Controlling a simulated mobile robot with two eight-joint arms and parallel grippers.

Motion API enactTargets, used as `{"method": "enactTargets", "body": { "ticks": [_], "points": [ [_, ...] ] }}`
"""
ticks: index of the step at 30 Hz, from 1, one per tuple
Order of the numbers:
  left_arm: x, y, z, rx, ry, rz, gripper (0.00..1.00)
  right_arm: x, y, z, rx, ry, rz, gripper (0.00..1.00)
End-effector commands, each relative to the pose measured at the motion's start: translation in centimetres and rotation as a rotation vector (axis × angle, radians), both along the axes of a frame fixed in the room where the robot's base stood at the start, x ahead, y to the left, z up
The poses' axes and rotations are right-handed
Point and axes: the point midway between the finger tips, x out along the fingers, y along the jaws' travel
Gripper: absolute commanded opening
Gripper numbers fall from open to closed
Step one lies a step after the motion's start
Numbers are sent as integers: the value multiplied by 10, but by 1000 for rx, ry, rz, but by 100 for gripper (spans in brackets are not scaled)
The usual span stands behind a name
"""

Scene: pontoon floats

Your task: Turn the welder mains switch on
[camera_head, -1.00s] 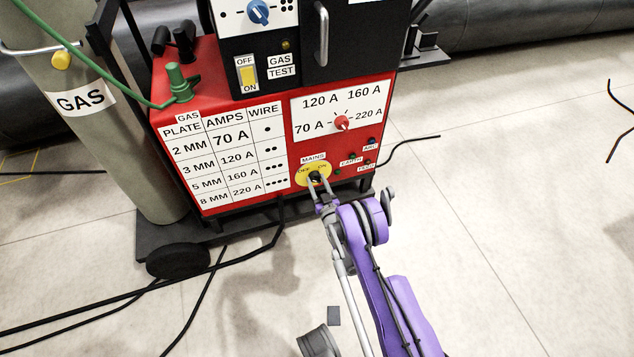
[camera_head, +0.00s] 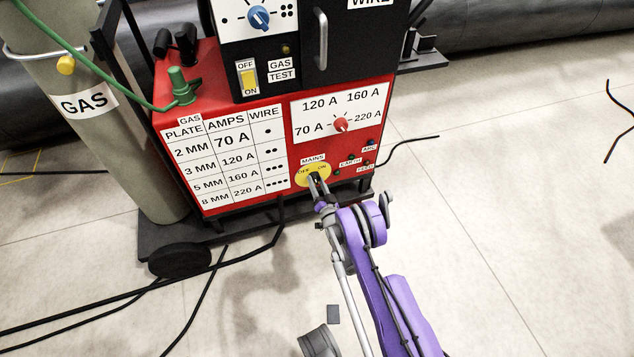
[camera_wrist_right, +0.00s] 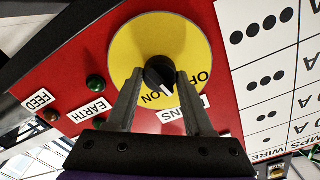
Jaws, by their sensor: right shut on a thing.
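The mains switch is a black knob (camera_wrist_right: 160,72) on a round yellow plate (camera_wrist_right: 185,38) marked OFF and ON, low on the red front of the welder (camera_head: 245,205). In the head view the plate (camera_head: 301,178) is partly covered by my right gripper (camera_head: 317,181). In the right wrist view, my right gripper (camera_wrist_right: 157,81) has one finger on each side of the knob and is shut on it. The ON label shows between the fingers; OFF is partly covered by one finger. I cannot tell surely which label the knob points at. My left gripper is not in view.
Small lamps, including a green one (camera_wrist_right: 97,110), sit beside the plate. A red current dial (camera_head: 341,124) is above it. A gas cylinder (camera_head: 110,130) stands at left. Black cables (camera_head: 205,300) cross the floor at lower left. The floor at right is mostly clear.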

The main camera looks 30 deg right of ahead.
Motion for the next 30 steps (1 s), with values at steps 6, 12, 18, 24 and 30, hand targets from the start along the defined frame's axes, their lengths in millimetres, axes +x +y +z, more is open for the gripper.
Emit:
{"method": "enactTargets", "body": {
  "ticks": [6,12,18,24,30],
  "points": [
    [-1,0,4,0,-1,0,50,1,-1,1,198,-50,0,0],
    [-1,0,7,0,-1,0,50,1,-1,2,382,-95,0,0],
    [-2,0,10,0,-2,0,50,1,-1,2,566,-139,0,0],
    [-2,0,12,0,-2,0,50,1,-1,2,730,-179,1,0],
    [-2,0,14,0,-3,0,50,1,-1,2,861,-210,1,0]
  ]
}}
